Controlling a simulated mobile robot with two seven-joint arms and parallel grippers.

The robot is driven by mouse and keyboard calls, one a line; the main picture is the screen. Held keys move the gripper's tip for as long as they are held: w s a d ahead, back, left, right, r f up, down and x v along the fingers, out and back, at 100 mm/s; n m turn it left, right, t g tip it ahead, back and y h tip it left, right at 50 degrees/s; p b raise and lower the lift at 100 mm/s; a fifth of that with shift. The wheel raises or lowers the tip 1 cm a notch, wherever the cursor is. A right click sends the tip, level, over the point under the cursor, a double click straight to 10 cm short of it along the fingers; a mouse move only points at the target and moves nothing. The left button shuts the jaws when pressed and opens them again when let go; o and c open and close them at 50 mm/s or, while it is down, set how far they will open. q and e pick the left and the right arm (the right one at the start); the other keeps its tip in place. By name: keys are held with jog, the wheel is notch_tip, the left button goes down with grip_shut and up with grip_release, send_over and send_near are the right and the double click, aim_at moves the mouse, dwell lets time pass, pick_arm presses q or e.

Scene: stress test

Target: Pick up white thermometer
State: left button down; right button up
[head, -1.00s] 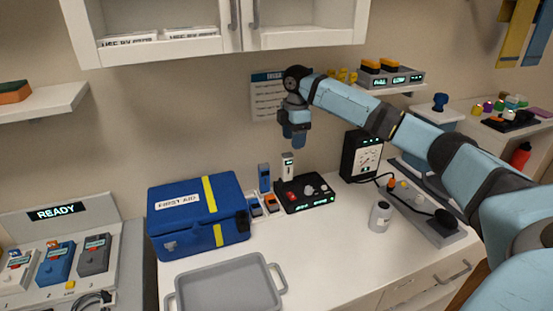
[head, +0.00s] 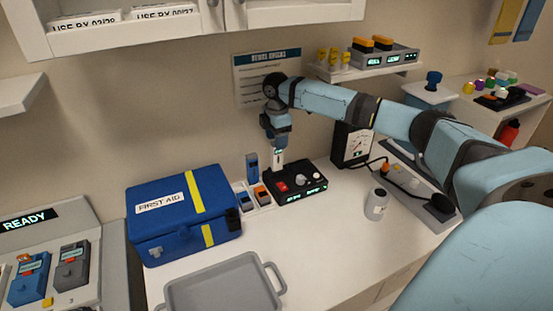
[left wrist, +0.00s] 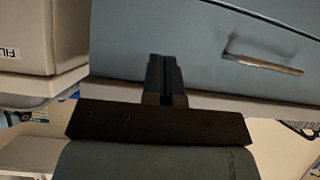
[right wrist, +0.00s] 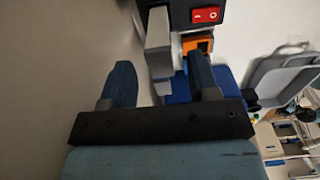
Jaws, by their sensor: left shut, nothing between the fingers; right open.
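The white thermometer (head: 278,157) stands upright at the back of a black device with a red switch (head: 302,187). Its top is close under my right gripper (head: 277,140), which points down. In the right wrist view the thermometer (right wrist: 158,40) shows ahead, in the gap between the spread fingers of my open right gripper (right wrist: 160,75); I cannot tell whether either finger touches it. My left gripper (left wrist: 165,72) is shut and empty in the left wrist view, away from the counter top, and is not in the head view.
A blue upright device (head: 251,166) stands just left of the black device. A blue first aid box (head: 165,225) is further left, and a grey tray (head: 200,290) lies in front. A white jar (head: 376,205) and a dial meter (head: 352,143) stand to the right.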

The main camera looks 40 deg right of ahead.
aim_at(277, 159)
notch_tip(277, 159, down, 5)
jog(key=shift+f, duration=0.15)
grip_shut()
